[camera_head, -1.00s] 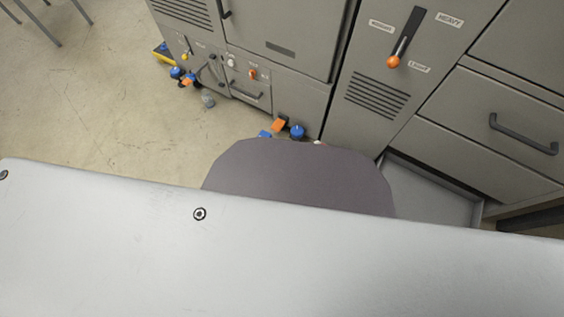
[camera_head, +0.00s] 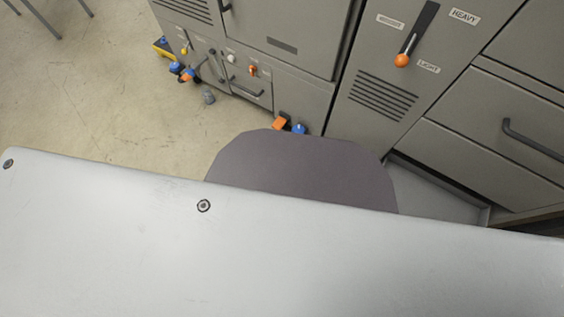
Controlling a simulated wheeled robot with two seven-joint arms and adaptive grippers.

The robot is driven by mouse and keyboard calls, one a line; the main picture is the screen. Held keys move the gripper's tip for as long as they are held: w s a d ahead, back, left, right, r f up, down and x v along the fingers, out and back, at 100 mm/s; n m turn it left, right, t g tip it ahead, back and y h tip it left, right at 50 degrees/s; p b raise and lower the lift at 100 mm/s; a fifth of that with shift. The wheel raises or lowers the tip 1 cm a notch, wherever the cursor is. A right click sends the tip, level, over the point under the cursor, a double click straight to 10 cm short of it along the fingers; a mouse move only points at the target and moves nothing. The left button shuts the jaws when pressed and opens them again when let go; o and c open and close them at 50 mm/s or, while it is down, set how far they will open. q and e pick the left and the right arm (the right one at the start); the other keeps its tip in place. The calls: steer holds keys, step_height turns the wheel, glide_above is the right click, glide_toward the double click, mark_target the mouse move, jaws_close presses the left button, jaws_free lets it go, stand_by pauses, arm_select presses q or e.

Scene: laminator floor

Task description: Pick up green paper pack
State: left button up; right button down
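I see no green paper pack in the head view. Neither of my grippers shows, and no arm is in view. A large pale surface with dark bolts fills the lower part of the picture, with a grey-purple rounded shape behind it; I cannot tell whether these are parts of me. They hide the floor below them.
A grey machine (camera_head: 300,48) stands across the top and right, with a lever with an orange knob (camera_head: 402,60) beside HEAVY and LIGHT labels. A drawer handle (camera_head: 532,140) is at the right. An open grey tray (camera_head: 437,193) lies below. Bare floor (camera_head: 100,105) is at the left.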

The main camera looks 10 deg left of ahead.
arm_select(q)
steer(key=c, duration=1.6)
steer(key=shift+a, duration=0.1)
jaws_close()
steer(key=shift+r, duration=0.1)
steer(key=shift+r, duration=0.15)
